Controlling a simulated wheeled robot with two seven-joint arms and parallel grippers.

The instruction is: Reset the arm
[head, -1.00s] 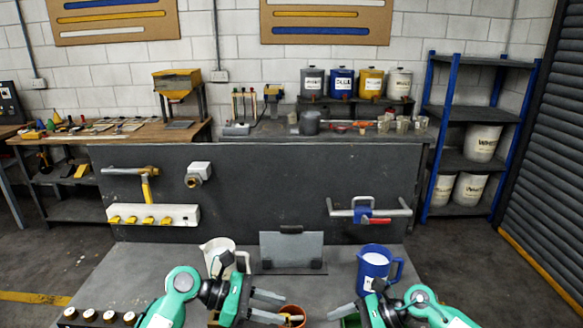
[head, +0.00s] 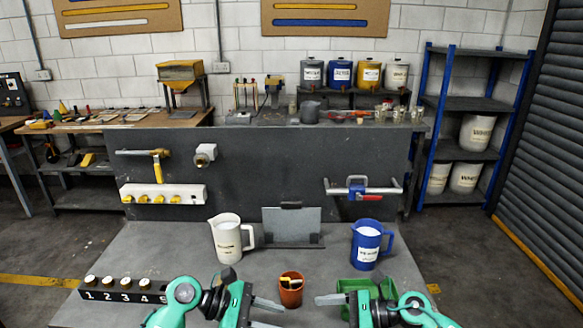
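My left gripper (head: 268,313) is at the front of the grey bench, just left of a small terracotta cup. Its two fingers are spread and nothing shows between them. My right gripper (head: 329,309) is at the front right of the cup, in front of a green tray. Its fingers point left; one finger shows clearly and the other is mostly cut off or hidden, so its opening is unclear. Both arms come in from the bottom edge.
The terracotta cup (head: 291,291) holds a yellowish item. A white jug (head: 226,239), a grey plate (head: 291,226) and a blue jug (head: 367,246) stand behind. The green tray (head: 362,286) is at right, a numbered black rack (head: 122,296) at left. The bench middle is clear.

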